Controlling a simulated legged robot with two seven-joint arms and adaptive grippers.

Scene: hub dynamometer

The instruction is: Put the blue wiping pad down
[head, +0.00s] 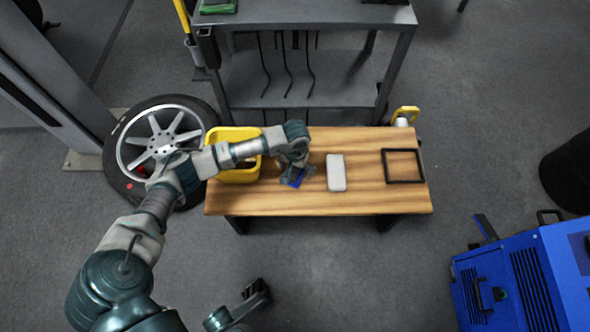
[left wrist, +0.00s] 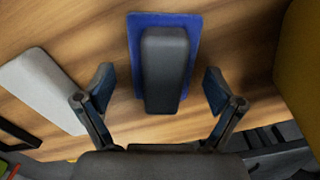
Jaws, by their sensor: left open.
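The blue wiping pad (head: 298,179) lies on the wooden bench, mostly hidden under my left gripper in the head view. In the left wrist view the pad (left wrist: 192,28) is a blue sheet with a dark grey block-shaped handle (left wrist: 164,65) on top. My left gripper (head: 293,168) is open above it. In the left wrist view its fingers (left wrist: 158,84) stand apart on either side of the handle, with gaps on both sides. My right gripper (head: 257,293) seems to show at the bottom of the head view, away from the bench; its jaws are unclear.
On the bench (head: 270,204), a yellow bin (head: 237,176) stands left of the pad. A pale grey block (head: 337,173) lies just right of it, and a black square frame (head: 386,167) lies further right. A grey shelf (head: 300,94) stands behind; a blue machine (head: 540,275) stands front right.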

